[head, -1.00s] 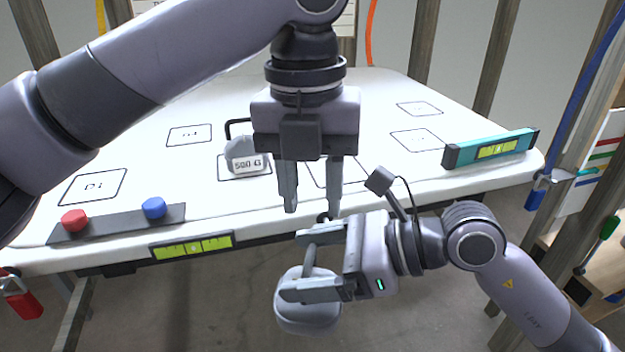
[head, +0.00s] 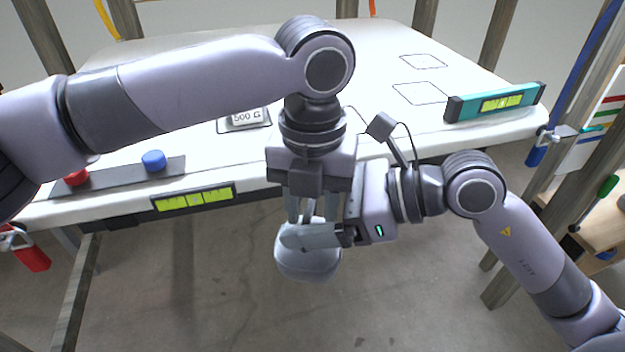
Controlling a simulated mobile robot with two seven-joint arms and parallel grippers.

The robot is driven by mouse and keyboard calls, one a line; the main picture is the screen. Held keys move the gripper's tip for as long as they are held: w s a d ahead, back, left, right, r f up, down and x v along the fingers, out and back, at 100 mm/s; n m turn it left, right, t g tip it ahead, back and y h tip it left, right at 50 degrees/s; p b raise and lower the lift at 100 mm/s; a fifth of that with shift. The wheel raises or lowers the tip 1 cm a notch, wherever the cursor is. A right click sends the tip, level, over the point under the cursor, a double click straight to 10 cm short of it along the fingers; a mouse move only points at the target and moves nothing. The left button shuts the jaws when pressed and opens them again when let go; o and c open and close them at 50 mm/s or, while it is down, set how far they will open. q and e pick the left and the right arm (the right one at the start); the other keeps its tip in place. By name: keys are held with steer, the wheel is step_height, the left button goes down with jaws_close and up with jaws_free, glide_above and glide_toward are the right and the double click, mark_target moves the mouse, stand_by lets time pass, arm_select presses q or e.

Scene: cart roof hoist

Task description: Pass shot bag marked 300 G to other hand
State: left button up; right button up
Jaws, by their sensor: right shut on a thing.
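A grey shot bag (head: 308,264) hangs in front of the table's front edge, over the floor. No marking on it can be read from here. My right gripper (head: 310,236) comes in from the right and is shut on the bag's upper part, the handle. My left gripper (head: 312,210) points straight down directly above the bag, its fingers apart around the handle area. Its fingertips are partly hidden behind the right gripper, so contact with the handle cannot be told.
A second bag marked 500 G (head: 246,118) sits on the white table, partly covered by my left arm. A teal level (head: 495,103) lies at the table's right edge. A dark strip with red and blue knobs (head: 118,174) lies at the front left. Floor below is clear.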

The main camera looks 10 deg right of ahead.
arm_select(q)
steer(key=shift+f, duration=0.25)
jaws_close()
arm_select(e)
steer(key=o, duration=0.9)
